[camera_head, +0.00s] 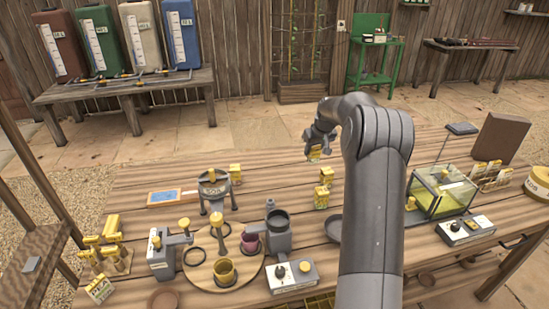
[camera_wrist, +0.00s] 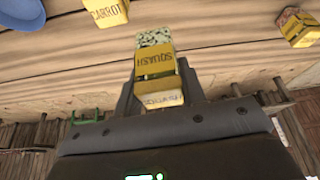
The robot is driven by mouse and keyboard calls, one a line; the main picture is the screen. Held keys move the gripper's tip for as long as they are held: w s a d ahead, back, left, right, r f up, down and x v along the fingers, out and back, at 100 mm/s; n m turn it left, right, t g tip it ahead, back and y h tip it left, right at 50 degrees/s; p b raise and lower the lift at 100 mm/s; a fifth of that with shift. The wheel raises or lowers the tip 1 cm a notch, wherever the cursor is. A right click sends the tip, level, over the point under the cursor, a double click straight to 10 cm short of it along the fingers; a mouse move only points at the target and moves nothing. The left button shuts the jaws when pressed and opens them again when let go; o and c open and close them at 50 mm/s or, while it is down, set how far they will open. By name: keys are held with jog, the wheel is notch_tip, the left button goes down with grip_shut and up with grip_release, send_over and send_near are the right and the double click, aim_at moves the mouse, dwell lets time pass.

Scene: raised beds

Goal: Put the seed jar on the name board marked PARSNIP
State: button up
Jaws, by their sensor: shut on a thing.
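My gripper (camera_head: 318,142) is raised above the far middle of the plank table and is shut on a small yellow box marked SQUASH (camera_head: 314,153). In the wrist view the box (camera_wrist: 155,62) sits between the fingers (camera_wrist: 157,82); its outer end is pale with green speckles. A yellow box marked CARROT (camera_wrist: 106,11) lies apart from it at the top. Another yellow box (camera_wrist: 301,28) is at the right, its word hard to read. I cannot make out a seed jar or a board marked PARSNIP.
A glass case (camera_head: 441,190) is right of my arm. A round wooden board (camera_head: 224,262) with cups is at the front left.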

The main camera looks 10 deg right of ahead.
jog(key=shift+s+d+r, duration=0.1)
jog(key=shift+d, duration=0.05)
jog(key=w+a+n, duration=0.1)
jog(key=w+a, duration=0.2)
jog(key=a, duration=0.8)
jog(key=w+a+n, duration=0.1)
jog(key=w+a, duration=0.1)
jog(key=a, duration=1)
jog(key=n+y, duration=0.1)
jog(key=n, duration=0.1)
send_over(190, 192)
notch_tip(190, 192, down, 4)
jog(key=r, duration=0.1)
jog(key=shift+f, duration=2.85)
jog(key=shift+d+f+g, duration=0.1)
jog(key=shift+f+g, duration=0.05)
jog(key=shift+g, duration=0.15)
jog(key=o, duration=1)
jog(key=shift+o, duration=0.2)
